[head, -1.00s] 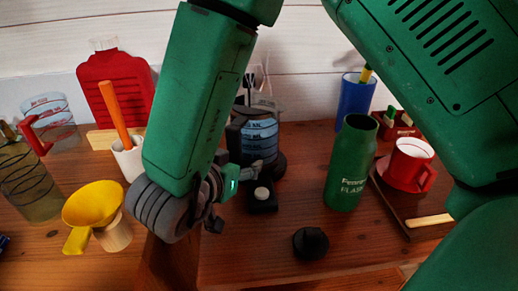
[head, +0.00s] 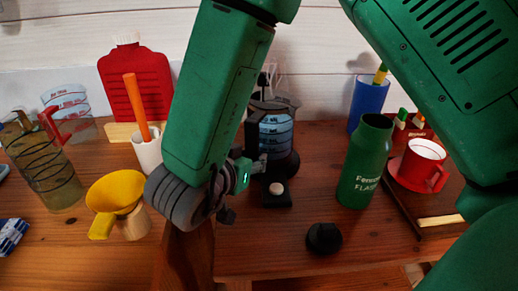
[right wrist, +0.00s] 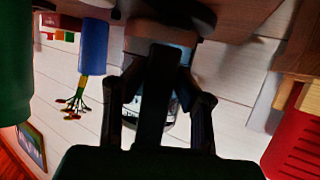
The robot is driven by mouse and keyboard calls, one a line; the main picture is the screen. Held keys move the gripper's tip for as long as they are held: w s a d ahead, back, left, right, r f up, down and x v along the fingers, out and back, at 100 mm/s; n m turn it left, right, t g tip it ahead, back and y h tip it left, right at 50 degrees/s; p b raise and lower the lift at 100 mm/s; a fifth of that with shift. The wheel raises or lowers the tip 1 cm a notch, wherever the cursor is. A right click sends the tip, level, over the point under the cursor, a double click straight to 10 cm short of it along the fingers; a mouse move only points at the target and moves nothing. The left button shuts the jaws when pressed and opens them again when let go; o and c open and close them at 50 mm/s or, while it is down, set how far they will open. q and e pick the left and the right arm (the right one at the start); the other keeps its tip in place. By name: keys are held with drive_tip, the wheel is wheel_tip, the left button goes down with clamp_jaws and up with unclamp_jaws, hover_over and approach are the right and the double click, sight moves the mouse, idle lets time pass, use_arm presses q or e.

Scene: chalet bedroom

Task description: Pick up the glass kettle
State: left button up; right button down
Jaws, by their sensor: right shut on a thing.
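The glass kettle (head: 279,132) stands upright on the wooden top in the head view, with a bluish clear body with dark markings, a black lid and a black lower part. A small black piece with a pale button (head: 277,189) is in front of it. My right gripper (head: 255,165) is at the kettle's near left side, by its black handle, and is shut on the kettle; my forearm hides part of that side. In the right wrist view my gripper's dark fingers (right wrist: 158,85) close around the kettle, mostly hiding it. My left gripper is not in view.
A green flask (head: 364,165) and a black cap (head: 323,238) stand right of the kettle. A blue cup (head: 368,103) and a red mug (head: 422,165) are farther right. A yellow funnel (head: 114,192), white cup (head: 147,152) and glass jug (head: 45,170) stand left.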

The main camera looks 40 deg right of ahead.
sight(251, 119)
wheel_tip(251, 119, up, 10)
drive_tip(key=p, duration=0.3)
drive_tip(key=shift+f, duration=0.2)
drive_tip(key=m+g+p, duration=0.1)
drive_tip(key=g+p, duration=0.1)
drive_tip(key=m+g+h+p, duration=0.1)
drive_tip(key=m+p, duration=0.1)
drive_tip(key=p, duration=0.1)
drive_tip(key=m+g+p, duration=0.2)
drive_tip(key=p, duration=0.1)
drive_tip(key=shift+w+a+f+g+h, duration=0.3)
drive_tip(key=shift+w, duration=0.05)
drive_tip(key=s+a+f+m+g+y+p, duration=0.2)
drive_tip(key=s+a+f+m+g+p, duration=0.1)
drive_tip(key=m+g+p, duration=0.4)
drive_tip(key=shift+s+a+f+g+p, duration=0.3)
drive_tip(key=shift+a+f+g+p, duration=0.25)
drive_tip(key=shift+a+p, duration=0.2)
drive_tip(key=shift+s+d+r+t+y+p, duration=0.15)
drive_tip(key=shift+r+t+y+p, duration=0.45)
drive_tip(key=shift+p, duration=1)
drive_tip(key=shift+w+d+r+g+y+p, duration=0.1)
drive_tip(key=shift+r+y+p, duration=0.2)
drive_tip(key=shift+r+p, duration=1)
drive_tip(key=shift+s+d+r+t+y+p, duration=0.2)
drive_tip(key=shift+r+t+y+p, duration=0.15)
drive_tip(key=shift+p, duration=0.9)
drive_tip(key=shift+s+d+r+t+y+p, duration=0.2)
drive_tip(key=shift+r+p, duration=0.25)
drive_tip(key=shift+p, duration=0.75)
